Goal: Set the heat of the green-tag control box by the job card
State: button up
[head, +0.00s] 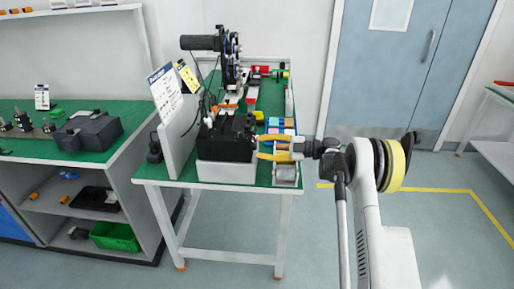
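A black box on a white base (226,172) stands at the front of the green-topped table; it may be a control box, but I see no green tag or heat dial on it. A white sheet with printing (165,95), possibly the job card, is on an upright white panel at the table's left; its text is too small to read. A smaller card with a yellow top (188,76) is behind it. My gripper (259,147), with yellow-orange fingers, is at the black box's right side. Its fingers appear apart, with nothing seen between them; contact with the box cannot be told.
Coloured blocks (277,125) and a machine with a black cylinder (201,43) stand farther back. A green-topped bench (30,147) is at left. The floor is clear right of the table, toward the blue doors (385,75).

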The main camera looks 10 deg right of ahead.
jog(key=v, duration=1)
jog(key=shift+s+d, duration=0.15)
jog(key=shift+d, duration=0.15)
